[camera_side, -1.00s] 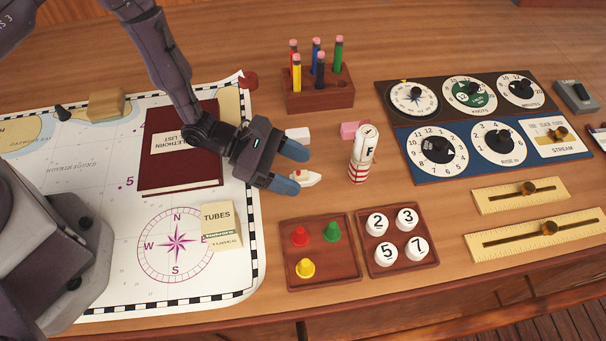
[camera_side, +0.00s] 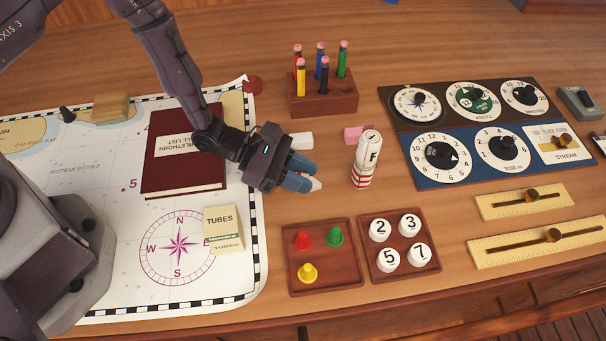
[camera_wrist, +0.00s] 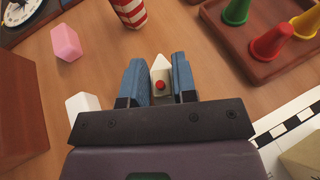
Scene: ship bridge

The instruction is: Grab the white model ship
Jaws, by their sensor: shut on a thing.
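The white model ship (camera_wrist: 161,72) is a small pale hull with a pointed bow and a red round top piece. In the wrist view it sits between the two blue fingertips of my gripper (camera_wrist: 159,82), which is shut on it. In the side view only the bow of the ship (camera_side: 316,184) shows past the fingers of my gripper (camera_side: 299,180); the rest is hidden. The gripper is low over the wooden table, just right of the chart. I cannot tell whether the ship touches the table.
A white block (camera_side: 302,141) and a pink block (camera_side: 354,134) lie behind the gripper. A red-and-white striped cylinder (camera_side: 366,160) stands to the right. A tray of colored pegs (camera_side: 343,276) is in front, beside a tray of numbered discs (camera_side: 404,257). A pencil block (camera_side: 325,103) stands behind.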

